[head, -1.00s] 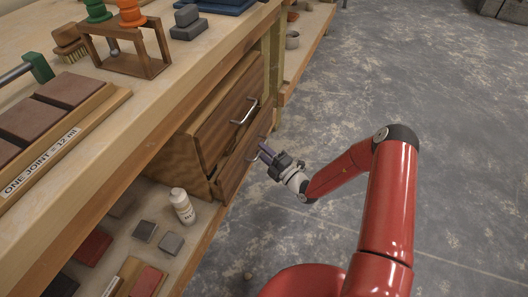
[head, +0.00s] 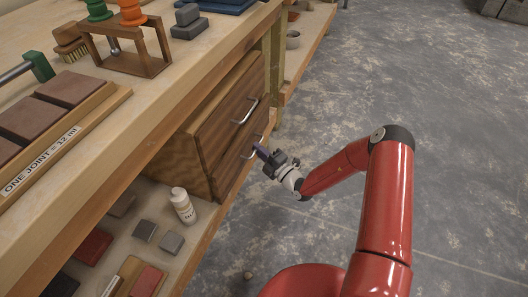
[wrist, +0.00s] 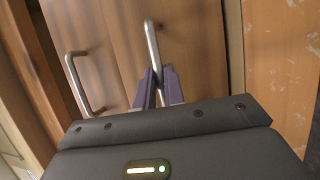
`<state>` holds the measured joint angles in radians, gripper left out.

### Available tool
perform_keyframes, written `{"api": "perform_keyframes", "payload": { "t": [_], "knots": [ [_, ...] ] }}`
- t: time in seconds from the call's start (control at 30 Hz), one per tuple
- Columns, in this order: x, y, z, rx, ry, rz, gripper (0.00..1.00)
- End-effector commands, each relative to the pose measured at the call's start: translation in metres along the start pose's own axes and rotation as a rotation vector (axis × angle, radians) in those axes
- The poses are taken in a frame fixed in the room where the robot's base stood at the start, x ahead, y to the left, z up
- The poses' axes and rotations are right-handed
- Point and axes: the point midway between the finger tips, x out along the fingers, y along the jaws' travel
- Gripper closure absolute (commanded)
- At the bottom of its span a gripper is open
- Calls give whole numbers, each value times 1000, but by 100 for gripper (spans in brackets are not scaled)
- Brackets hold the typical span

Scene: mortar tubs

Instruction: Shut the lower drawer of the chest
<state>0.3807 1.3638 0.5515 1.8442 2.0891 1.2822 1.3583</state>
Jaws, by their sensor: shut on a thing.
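The brown wooden chest (head: 182,158) stands on the shelf under the workbench. Its lower drawer (head: 226,175) looks level with the upper drawer (head: 222,128), with no clear gap in the head view. My gripper (head: 262,151) is at the front of the lower drawer, its purple fingers on the metal bar handle. In the wrist view the fingers (wrist: 158,88) close around the lower drawer's handle (wrist: 151,45). The upper drawer's handle (wrist: 82,88) is free, to the left. The fingers hide part of the held handle.
The workbench top (head: 95,170) overhangs the chest. A white bottle (head: 182,205) and several small blocks stand on the shelf at the left of the chest. A bench leg (head: 275,80) is just beyond it. The grey floor (head: 450,190) to the right is clear.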

Motion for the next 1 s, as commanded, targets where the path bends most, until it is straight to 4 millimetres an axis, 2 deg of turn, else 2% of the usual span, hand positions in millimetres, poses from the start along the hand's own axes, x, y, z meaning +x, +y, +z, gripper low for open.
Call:
{"api": "perform_keyframes", "payload": {
  "t": [0.13,0.4,0.43,0.57,0.87,1.0],
  "knots": [
    [21,-5,-9,1,0,0,100],
    [23,-4,-10,0,-1,-1,100],
    [23,-4,-9,0,-1,-1,86],
    [23,-4,-9,0,-1,-1,68],
    [21,-5,-9,0,-1,-1,67],
    [6,-5,-8,2,-3,-3,67]
  ]
}}
